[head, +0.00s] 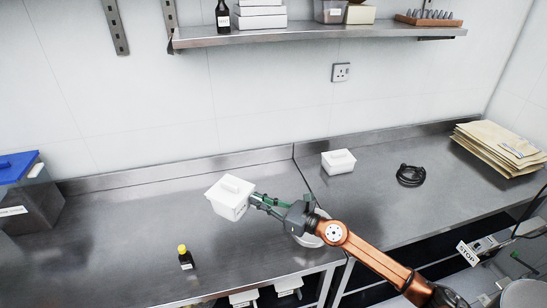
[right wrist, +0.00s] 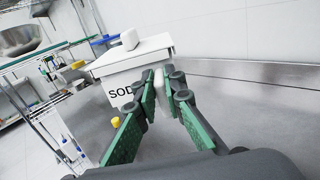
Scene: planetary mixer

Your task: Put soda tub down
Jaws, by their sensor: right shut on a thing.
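The soda tub (head: 229,196) is a white lidded box with a knob on top, at the middle of the steel bench in the head view. In the right wrist view the tub (right wrist: 130,62) shows a label starting "SOD". My right gripper (head: 256,199) is shut on the tub's near right side; its green-padded fingers (right wrist: 160,88) point at the tub in the wrist view. Whether the tub's base touches the bench is unclear. My left gripper is not in view.
A small dark bottle with a yellow cap (head: 185,257) stands front left. A second white tub (head: 339,161), a black coiled cable (head: 410,175) and stacked paper sacks (head: 500,148) are to the right. A blue-lidded bin (head: 27,208) stands left. Bare bench (head: 110,235) lies between bin and tub.

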